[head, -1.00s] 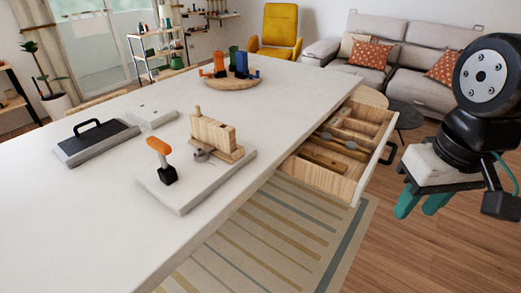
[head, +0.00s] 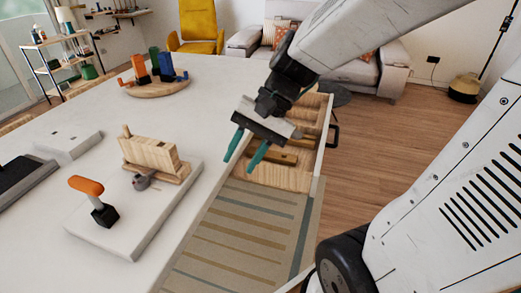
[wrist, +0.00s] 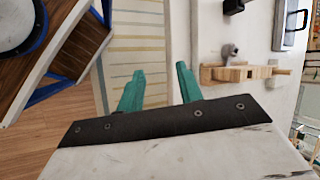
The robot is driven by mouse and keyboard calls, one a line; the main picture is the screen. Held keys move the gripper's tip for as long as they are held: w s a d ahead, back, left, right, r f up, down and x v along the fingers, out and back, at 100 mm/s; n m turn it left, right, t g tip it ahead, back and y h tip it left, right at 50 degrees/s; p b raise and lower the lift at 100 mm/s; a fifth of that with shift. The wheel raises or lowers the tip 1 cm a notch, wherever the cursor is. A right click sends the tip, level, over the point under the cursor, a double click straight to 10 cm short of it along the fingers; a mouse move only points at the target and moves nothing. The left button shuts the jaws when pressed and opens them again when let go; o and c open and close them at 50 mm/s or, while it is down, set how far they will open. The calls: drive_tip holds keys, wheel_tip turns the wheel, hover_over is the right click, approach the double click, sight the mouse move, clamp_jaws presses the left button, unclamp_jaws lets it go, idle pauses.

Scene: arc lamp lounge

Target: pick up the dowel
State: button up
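A short, light wooden peg, which looks like the dowel (head: 126,131), sticks up at the left end of a wooden block (head: 152,155). The block stands on a pale board (head: 130,225) on the white table. In the wrist view the block (wrist: 240,73) is at the right, with the peg (wrist: 282,71) pointing out from its end. My gripper (head: 242,160) is open and empty, with teal fingers pointing down. It is to the right of the block, apart from it, above the table edge and open drawer. Its fingers (wrist: 159,72) show spread in the wrist view.
The open drawer (head: 321,150) juts from the table's right side. A round wooden tray (head: 153,91) with coloured holders is farther back. White table (head: 205,120) is clear between.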

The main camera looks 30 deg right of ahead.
drive_tip(key=w+d+f+m+t+y, duration=0.25)
drive_tip(key=w+d+m, duration=0.2)
drive_tip(key=w, duration=0.25)
drive_tip(key=w+d+f+m+t+y, duration=0.1)
drive_tip(key=w+d+f+m+t, duration=0.25)
drive_tip(key=w+m, duration=0.25)
drive_tip(key=w+d+f+m+t+h, duration=0.1)
drive_tip(key=w+d+f+m+t, duration=0.1)
drive_tip(key=d+f+m, duration=0.2)
drive_tip(key=w+d+f+m+t+h, duration=0.2)
drive_tip(key=d+f+m, duration=0.2)
drive_tip(key=d+f, duration=0.1)
drive_tip(key=w+d+f+m+t+h, duration=0.1)
drive_tip(key=w+d+f+m+t, duration=0.1)
drive_tip(key=d+f+m, duration=0.3)
drive_tip(key=shift+d+f+h, duration=0.2)
drive_tip(key=shift+d+h, duration=0.15)
drive_tip(key=shift+d, duration=0.75)
drive_tip(key=shift+w+d+f+m+h, duration=0.1)
drive_tip(key=shift+d+f+m+h, duration=0.1)
drive_tip(key=shift+f+m+h, duration=0.1)
drive_tip(key=x, duration=0.7)
drive_tip(key=shift+w+d, duration=0.1)
drive_tip(key=shift+w, duration=0.25)
clamp_jaws()
